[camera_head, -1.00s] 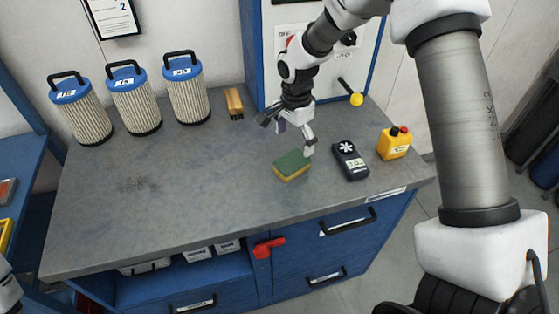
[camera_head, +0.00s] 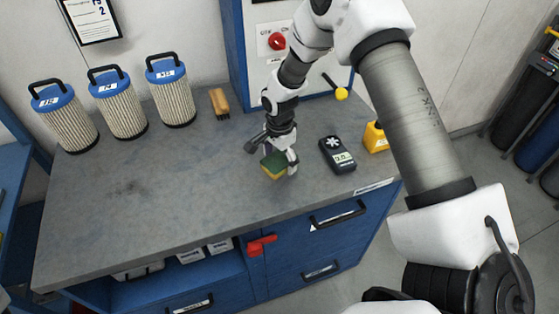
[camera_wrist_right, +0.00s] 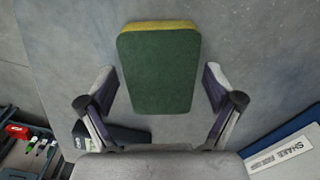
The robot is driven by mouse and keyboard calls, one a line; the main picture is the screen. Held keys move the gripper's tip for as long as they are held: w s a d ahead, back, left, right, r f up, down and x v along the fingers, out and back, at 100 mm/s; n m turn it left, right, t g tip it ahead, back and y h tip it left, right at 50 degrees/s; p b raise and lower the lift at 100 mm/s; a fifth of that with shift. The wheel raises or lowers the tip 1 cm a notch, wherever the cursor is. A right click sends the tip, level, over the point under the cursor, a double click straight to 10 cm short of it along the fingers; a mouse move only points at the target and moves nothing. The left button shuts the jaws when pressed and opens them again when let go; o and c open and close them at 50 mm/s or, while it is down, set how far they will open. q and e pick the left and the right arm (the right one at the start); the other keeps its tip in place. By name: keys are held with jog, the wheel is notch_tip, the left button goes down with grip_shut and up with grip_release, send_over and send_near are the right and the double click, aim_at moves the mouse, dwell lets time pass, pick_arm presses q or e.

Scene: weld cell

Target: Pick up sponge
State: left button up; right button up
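The sponge (camera_head: 273,167), green on top with a yellow layer, lies on the grey workbench top (camera_head: 140,195), partly hidden by my right gripper (camera_head: 270,153). In the right wrist view the sponge (camera_wrist_right: 160,70) shows its green face, with a yellow edge on the far side. The right gripper's fingers (camera_wrist_right: 162,93) are spread open, one on each side of the sponge's near part, with a visible gap on both sides. My left gripper is not in view.
A wooden brush (camera_head: 219,103) and several blue-topped filters (camera_head: 172,93) stand behind. A blue cabinet (camera_head: 238,60) rises at the back.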

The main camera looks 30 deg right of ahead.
aim_at(280, 159)
jog(key=c, duration=0.5)
jog(key=shift+o, duration=0.2)
jog(key=shift+r, duration=0.1)
jog(key=shift+w+r+b, duration=0.1)
jog(key=shift+r+b, duration=0.35)
jog(key=shift+r, duration=0.15)
notch_tip(280, 159, up, 2)
jog(key=shift+b, duration=0.55)
jog(key=s+a+b, duration=0.1)
jog(key=s+a, duration=0.1)
jog(key=s, duration=0.2)
jog(key=s+a+r+b, duration=0.1)
jog(key=s+a, duration=0.2)
jog(key=s, duration=0.1)
jog(key=s+a+b, duration=0.2)
jog(key=s, duration=0.3)
jog(key=shift+a+r, duration=0.25)
jog(key=shift+a, duration=0.1)
jog(key=shift+s+a, duration=0.2)
jog(key=shift+s, duration=0.2)
jog(key=shift+c, duration=0.3)
